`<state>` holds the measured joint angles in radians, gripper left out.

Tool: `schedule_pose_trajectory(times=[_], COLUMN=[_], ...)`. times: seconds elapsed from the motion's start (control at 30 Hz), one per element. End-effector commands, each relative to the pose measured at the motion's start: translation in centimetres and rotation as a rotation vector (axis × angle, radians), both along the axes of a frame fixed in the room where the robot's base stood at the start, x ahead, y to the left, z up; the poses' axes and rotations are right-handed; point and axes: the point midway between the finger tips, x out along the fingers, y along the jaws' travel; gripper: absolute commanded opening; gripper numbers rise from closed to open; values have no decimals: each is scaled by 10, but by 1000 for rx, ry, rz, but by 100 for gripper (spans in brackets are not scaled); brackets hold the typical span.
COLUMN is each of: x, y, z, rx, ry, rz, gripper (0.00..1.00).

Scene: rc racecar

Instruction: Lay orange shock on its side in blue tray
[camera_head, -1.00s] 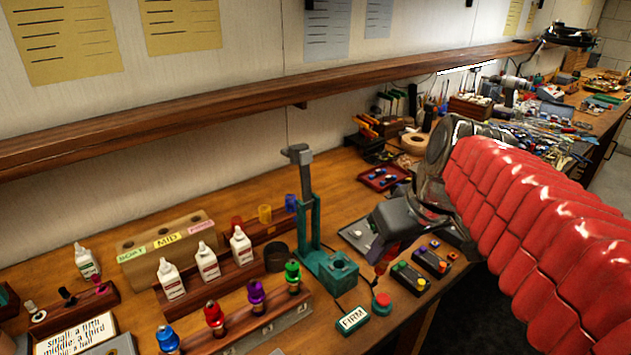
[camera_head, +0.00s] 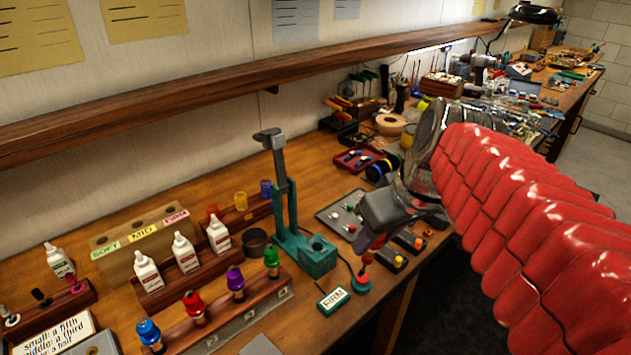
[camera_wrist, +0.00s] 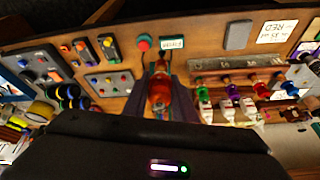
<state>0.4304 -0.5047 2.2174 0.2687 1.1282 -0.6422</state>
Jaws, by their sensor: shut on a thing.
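The orange shock (camera_wrist: 160,96) is between the fingers of my gripper (camera_wrist: 163,100) in the wrist view, its long axis running up the picture. In the head view my gripper (camera_head: 366,256) points down over the front of the bench, near the red push button. Only a small red-orange bit of the shock shows there, below the fingers. My gripper is shut on the shock. I cannot clearly pick out the blue tray; a bluish edge (camera_wrist: 12,88) at the far left of the wrist view may be part of it.
The teal press (camera_head: 316,257), red button (camera_head: 361,284) and FIRM display (camera_head: 334,300) stand close by. A rack of several coloured shocks (camera_head: 215,318) and white bottles (camera_head: 183,252) lie left. A grey tray (camera_head: 335,213) and red tray (camera_head: 345,160) lie behind my gripper.

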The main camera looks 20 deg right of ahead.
Motion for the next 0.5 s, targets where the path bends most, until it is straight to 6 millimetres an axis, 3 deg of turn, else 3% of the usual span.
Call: schedule_pose_trajectory(times=[0.5], x=[0], y=[0], z=[21], rx=[-1], ry=[-1], rz=[0], gripper=[2])
